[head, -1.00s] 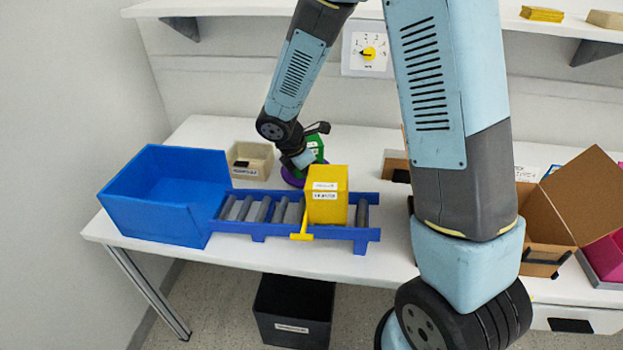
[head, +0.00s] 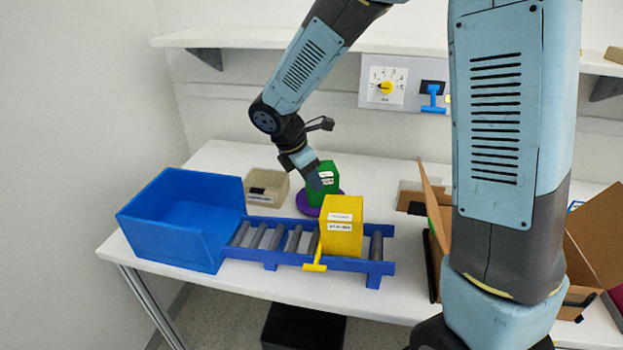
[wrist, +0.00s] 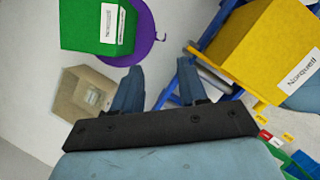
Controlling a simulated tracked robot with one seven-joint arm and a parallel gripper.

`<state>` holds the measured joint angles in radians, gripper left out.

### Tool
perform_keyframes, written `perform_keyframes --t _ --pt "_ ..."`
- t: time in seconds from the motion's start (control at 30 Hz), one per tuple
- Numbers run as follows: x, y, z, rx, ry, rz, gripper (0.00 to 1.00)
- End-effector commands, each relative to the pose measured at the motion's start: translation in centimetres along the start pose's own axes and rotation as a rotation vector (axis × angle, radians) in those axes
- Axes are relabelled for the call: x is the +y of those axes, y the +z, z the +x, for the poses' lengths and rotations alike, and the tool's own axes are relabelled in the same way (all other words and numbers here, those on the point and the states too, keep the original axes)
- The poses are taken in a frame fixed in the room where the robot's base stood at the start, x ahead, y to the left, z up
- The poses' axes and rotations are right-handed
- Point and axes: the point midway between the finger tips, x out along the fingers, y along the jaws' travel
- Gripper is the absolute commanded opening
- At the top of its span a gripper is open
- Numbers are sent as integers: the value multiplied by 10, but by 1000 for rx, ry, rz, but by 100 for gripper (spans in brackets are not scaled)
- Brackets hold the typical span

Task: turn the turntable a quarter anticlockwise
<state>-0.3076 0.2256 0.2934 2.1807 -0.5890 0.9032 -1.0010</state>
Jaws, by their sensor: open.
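The purple turntable (head: 304,203) lies on the white table behind the roller conveyor and carries a green box (head: 327,172) with white labels. In the wrist view the turntable (wrist: 148,35) shows as a purple rim around the green box (wrist: 78,28), with a small knob on its edge. My gripper (head: 317,182) is in front of the green box in the head view and covers part of it and of the turntable. In the wrist view my gripper (wrist: 159,68) has its two fingers apart with nothing between them. The fingertips appear clear of the turntable.
A yellow box (head: 341,232) sits on the blue conveyor (head: 290,259) close by. Cardboard boxes (head: 598,235) stand right. A wall panel with a dial (head: 387,87) is at the back.

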Motion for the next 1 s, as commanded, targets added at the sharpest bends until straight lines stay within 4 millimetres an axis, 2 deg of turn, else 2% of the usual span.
perform_keyframes --t 0.03,0.23,0.43,0.73,1.0 --pt "0 0 0 0 0 0 38" --pt "2 -8 0 4 -6 10 19" --pt "6 -28 1 10 -26 45 0" --pt "11 -50 -1 12 -43 97 0" --pt "12 -52 6 10 -47 110 0"
